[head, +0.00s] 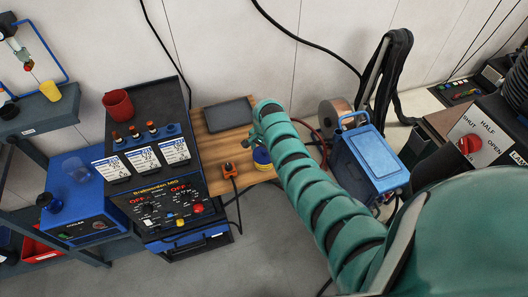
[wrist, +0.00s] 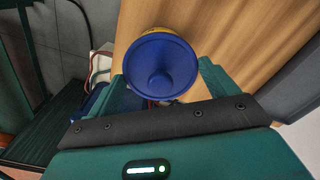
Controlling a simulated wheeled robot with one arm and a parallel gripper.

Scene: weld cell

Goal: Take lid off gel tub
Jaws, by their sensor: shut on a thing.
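The gel tub (head: 263,166) stands on the wooden table, small and yellow, with its blue lid (head: 261,155) on top in the head view. In the head view my arm partly hides the gripper and tub. I cannot tell whether the lid is loose.
A dark tablet-like panel (head: 228,114) lies on the table behind the tub. An orange cabled device (head: 229,169) sits to the left. The welding power unit (head: 168,205) stands farther left, and a blue case (head: 369,158) stands to the right.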

